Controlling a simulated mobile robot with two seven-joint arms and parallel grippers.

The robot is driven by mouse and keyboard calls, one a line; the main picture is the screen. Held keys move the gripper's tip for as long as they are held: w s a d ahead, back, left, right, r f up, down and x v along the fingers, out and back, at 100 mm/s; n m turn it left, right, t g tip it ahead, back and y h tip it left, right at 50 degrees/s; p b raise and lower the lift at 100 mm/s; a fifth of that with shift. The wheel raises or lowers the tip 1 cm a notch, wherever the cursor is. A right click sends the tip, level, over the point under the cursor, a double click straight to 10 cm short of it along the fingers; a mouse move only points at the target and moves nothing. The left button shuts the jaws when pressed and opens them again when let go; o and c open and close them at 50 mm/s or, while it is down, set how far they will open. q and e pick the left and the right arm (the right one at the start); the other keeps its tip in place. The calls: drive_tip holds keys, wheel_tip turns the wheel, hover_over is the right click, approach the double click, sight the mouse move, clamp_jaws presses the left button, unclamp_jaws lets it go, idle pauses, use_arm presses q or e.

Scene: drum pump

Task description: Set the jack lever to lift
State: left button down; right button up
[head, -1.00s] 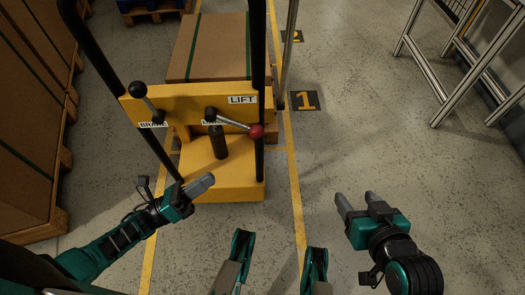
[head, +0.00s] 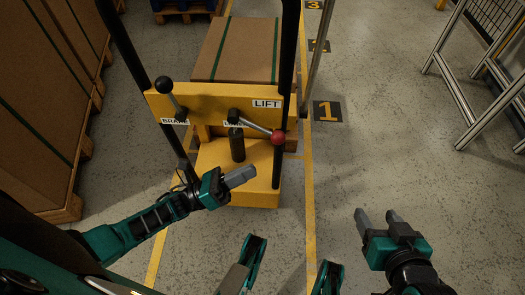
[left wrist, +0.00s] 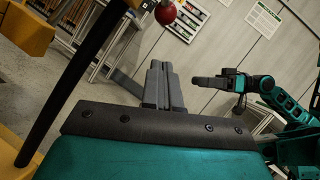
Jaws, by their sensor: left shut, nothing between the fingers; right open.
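The yellow jack (head: 212,108) stands ahead of me, with a LIFT label (head: 266,104) at the upper right of its panel. The jack lever (head: 256,127) is a silver rod with a red ball knob (head: 278,138), pointing right and slightly down below the LIFT label. The red knob also shows at the top of the left wrist view (left wrist: 165,12). My left gripper (head: 240,177) is shut and empty, in front of the jack's base and below the knob, apart from it. My right gripper (head: 377,216) is open and empty over the floor to the right.
A second lever with a black knob (head: 164,84) stands by the BRAKE label. Black upright handle bars (head: 287,60) flank the panel. A brown carton (head: 238,50) is behind it. Boxes on pallets (head: 40,110) line the left; a metal frame (head: 470,75) stands right.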

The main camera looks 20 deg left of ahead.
sight(257, 126)
use_arm(q)
drive_tip(key=w+d+r, duration=0.3)
drive_tip(key=w+r, duration=0.1)
drive_tip(key=shift+r, duration=0.35)
drive_tip(key=shift+s+d, duration=0.1)
